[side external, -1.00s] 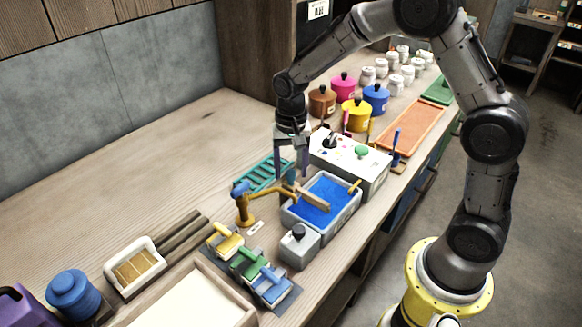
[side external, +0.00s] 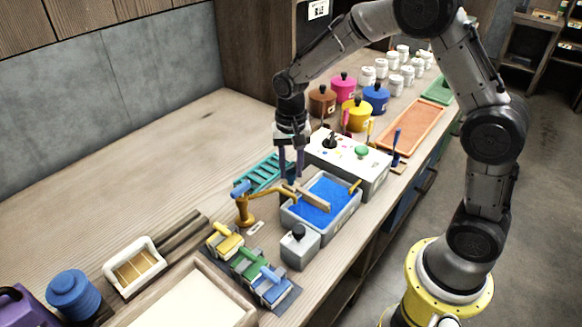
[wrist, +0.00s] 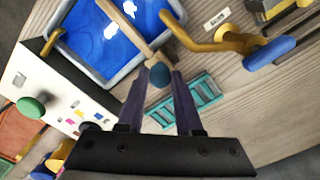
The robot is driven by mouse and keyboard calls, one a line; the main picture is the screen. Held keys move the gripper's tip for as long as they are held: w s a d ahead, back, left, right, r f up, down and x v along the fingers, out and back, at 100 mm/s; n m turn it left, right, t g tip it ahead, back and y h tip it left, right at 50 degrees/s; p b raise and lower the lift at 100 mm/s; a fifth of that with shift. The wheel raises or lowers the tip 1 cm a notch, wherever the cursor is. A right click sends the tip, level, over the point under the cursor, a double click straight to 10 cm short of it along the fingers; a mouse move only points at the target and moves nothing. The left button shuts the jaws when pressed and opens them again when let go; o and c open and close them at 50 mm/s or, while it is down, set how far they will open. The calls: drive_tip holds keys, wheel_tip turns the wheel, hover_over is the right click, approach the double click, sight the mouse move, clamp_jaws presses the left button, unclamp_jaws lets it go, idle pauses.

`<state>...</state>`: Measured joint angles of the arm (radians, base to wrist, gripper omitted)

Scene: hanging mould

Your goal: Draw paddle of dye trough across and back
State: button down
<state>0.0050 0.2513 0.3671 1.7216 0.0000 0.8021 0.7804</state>
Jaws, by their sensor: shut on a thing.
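The dye trough (side external: 352,213) is a pale grey tray of blue dye on the bench; it also shows at the top of the wrist view (wrist: 106,80). The wooden paddle (side external: 313,198) lies across its left part; its bar also shows in the wrist view (wrist: 122,24). My gripper (side external: 291,178) is at the left end of the paddle. In the wrist view my gripper (wrist: 161,80) is shut on the paddle's dark blue, round handle end (wrist: 160,75). Part of the handle is hidden by the fingers in the side view.
An ochre tap with a blue lever (side external: 243,200) stands close left of the trough. A teal rack (side external: 262,173) lies behind it. A white box with a green knob (side external: 345,160) borders the trough's far side. A grey lidded block (side external: 299,246) stands in front.

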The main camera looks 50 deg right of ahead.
idle(0.7)
drive_tip(key=d, duration=0.9)
drive_tip(key=shift+d+r, duration=0.1)
drive_tip(key=shift+d, duration=0.2)
drive_tip(key=c, duration=0.6)
unclamp_jaws()
wheel_tip(320, 180, up, 14)
drive_tip(key=shift+f, duration=0.15)
drive_tip(key=shift+a, duration=0.1)
